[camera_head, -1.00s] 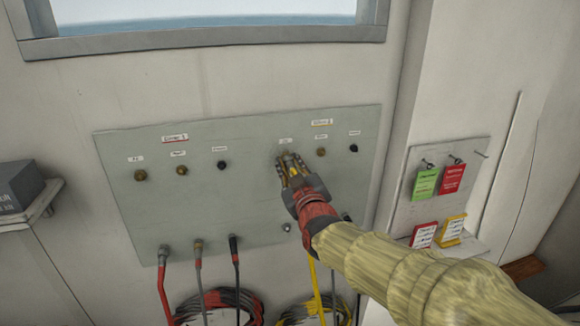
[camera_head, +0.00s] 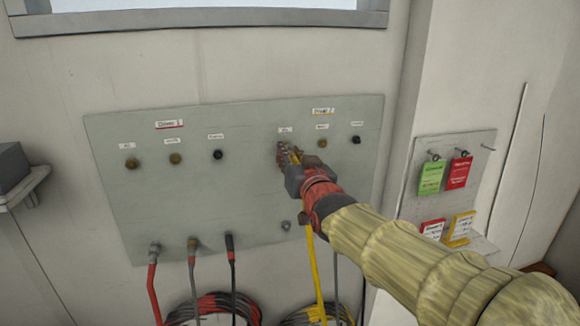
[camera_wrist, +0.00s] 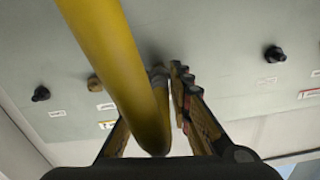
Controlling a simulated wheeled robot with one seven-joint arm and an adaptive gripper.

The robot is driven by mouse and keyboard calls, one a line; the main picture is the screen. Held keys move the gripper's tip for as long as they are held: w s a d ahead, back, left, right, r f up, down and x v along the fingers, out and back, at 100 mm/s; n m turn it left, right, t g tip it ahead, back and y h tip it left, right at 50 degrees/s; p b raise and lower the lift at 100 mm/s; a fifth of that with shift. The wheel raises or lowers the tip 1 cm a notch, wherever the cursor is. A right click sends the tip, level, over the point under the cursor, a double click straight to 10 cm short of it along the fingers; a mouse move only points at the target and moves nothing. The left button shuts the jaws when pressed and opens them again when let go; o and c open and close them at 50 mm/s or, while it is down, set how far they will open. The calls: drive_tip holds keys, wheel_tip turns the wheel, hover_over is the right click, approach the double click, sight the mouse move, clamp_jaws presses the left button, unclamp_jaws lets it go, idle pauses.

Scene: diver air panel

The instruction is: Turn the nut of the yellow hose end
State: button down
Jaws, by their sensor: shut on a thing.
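The yellow hose (camera_head: 314,270) hangs down from behind my gripper in the head view. In the wrist view the yellow hose (camera_wrist: 125,65) runs between my fingers, its end close to the panel. My gripper (camera_head: 288,153) is at the upper port under the label of the right-hand, yellow-marked group. In the wrist view my gripper (camera_wrist: 165,100) is shut on the hose end's nut (camera_wrist: 158,76), which shows as a small grey metal piece at the panel face. The nut is mostly hidden by the hose and fingers, and its seating on the port cannot be seen.
The grey panel (camera_head: 240,210) carries several other ports, including a brass one (camera_head: 322,143) and a black one (camera_head: 356,140) just right of my gripper. A tag board (camera_head: 484,150) with green and red tags stands at right.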

drive_tip(key=m+b, duration=0.1)
drive_tip(key=m, duration=0.2)
drive_tip(key=shift+f, duration=0.15)
drive_tip(key=m+p, duration=0.1)
drive_tip(key=m, duration=0.2)
drive_tip(key=shift+m+y, duration=0.3)
drive_tip(key=shift+m, duration=0.1)
drive_tip(key=m+p, duration=0.2)
drive_tip(key=m, duration=0.2)
drive_tip(key=shift+w+f, duration=0.1)
drive_tip(key=shift+f+m+p, duration=0.2)
drive_tip(key=shift+m+p, duration=0.5)
drive_tip(key=shift+m, duration=1.7)
drive_tip(key=shift+f, duration=0.1)
drive_tip(key=c, duration=2)
unclamp_jaws()
drive_tip(key=shift+d, duration=0.1)
drive_tip(key=o, duration=0.4)
drive_tip(key=shift+r+y, duration=0.3)
drive_tip(key=shift+r, duration=0.05)
